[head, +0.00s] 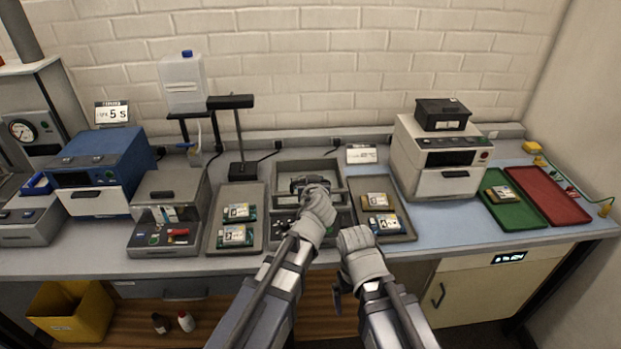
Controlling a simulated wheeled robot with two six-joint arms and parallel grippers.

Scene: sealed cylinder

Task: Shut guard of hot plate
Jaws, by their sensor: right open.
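No thing in the head view is clearly marked as the hot plate. A grey open-fronted box (168,213), with a raised sloping top and small coloured items inside, stands on the left of the bench and may be it; I cannot tell how its guard stands. My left gripper (318,203) is over the grey divided tray (291,169) in the middle, in front of a dark device (312,184); its fingertips are hidden. My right gripper (357,241) is open at the bench's front edge, near a tray of boards (399,238).
A blue machine (103,165) stands left, and a white machine (445,160) right. A board tray (257,190) and lamp (238,135) lie between box and middle. Green (515,217) and red (548,195) trays are far right. A strip of front bench is clear.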

